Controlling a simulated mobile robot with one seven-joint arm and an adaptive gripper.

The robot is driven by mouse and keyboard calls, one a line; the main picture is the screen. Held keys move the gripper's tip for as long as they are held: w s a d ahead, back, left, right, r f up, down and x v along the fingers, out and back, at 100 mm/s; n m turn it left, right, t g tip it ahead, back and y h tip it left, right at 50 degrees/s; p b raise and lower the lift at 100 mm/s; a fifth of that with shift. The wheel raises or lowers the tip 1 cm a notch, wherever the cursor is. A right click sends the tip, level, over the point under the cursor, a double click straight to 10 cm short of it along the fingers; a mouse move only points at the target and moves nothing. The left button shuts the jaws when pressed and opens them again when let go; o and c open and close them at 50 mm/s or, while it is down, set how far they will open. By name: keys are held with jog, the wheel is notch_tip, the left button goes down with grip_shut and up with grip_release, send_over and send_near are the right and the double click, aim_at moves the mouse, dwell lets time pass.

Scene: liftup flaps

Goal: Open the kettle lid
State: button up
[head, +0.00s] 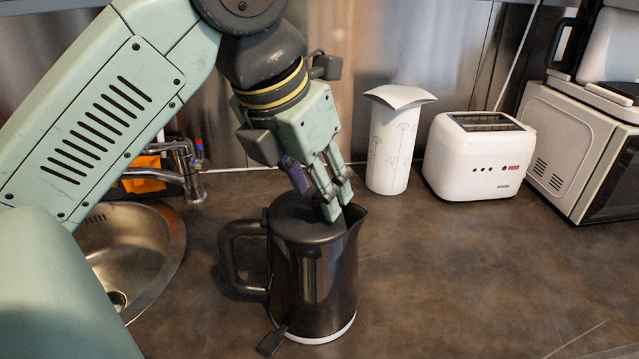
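A dark, glossy kettle (313,275) stands upright on a white-rimmed base on the counter. Its handle (228,258) points left and its spout points right. The dark lid (291,222) lies flat on top and looks closed. My gripper (335,207) reaches down from above, with its fingertips at the right part of the lid near the spout. The fingers look close together, and I see nothing held between them. I cannot tell whether the fingertips touch the lid.
A metal sink (172,235) with a faucet (185,168) is at the left. Behind the kettle stand a white patterned vase (390,150), a white toaster (478,158) and a white microwave (565,145). The counter (480,270) at the right front is clear.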

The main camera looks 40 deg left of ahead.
jog(key=shift+c, duration=0.6)
grip_shut()
